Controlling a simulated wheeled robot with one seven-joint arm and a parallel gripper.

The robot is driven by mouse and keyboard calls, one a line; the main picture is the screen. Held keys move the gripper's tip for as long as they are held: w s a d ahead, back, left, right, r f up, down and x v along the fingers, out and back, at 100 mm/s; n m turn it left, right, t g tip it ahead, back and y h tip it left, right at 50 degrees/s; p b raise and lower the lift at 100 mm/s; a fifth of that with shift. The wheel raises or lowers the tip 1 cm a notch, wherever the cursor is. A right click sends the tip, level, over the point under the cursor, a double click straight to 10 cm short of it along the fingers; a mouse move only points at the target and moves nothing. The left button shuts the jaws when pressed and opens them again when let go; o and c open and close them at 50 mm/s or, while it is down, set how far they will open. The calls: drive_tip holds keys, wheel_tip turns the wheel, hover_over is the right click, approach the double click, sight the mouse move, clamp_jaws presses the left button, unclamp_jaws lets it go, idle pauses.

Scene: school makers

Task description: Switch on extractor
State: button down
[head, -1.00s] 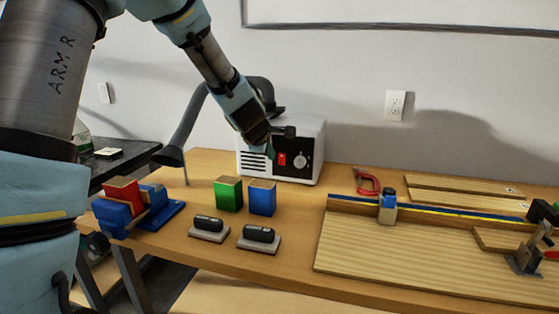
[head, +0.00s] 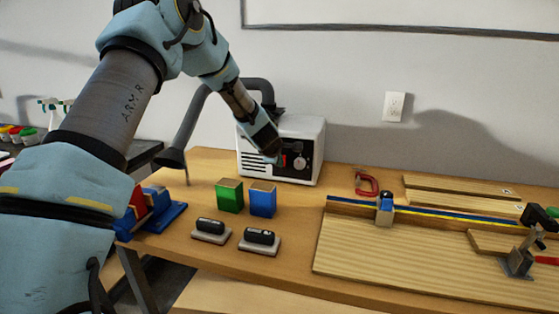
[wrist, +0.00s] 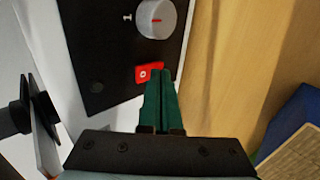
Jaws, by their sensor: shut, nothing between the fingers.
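The extractor (head: 310,135) is a white box with a black front panel, standing at the back of the wooden table against the wall. Its red rocker switch (wrist: 146,73) shows in the wrist view, with a grey knob (wrist: 156,18) beyond it. My gripper (wrist: 165,78) has its green fingers shut and empty. In the wrist view the fingertips overlap the edge of the red switch; I cannot tell whether they touch it. In the head view my gripper (head: 272,158) is in front of the panel and hides part of it.
A green block (head: 229,196) and a blue block (head: 262,199) stand in front of the extractor, with two sanding blocks nearer. A hose with a dark nozzle (head: 172,158) hangs at left.

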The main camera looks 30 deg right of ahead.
drive_tip(key=shift+w+d, duration=0.1)
idle(0.5)
drive_tip(key=shift+r, duration=0.1)
drive_tip(key=shift+d+r+p, duration=0.1)
drive_tip(key=shift+r+p, duration=0.45)
drive_tip(key=shift+r, duration=0.2)
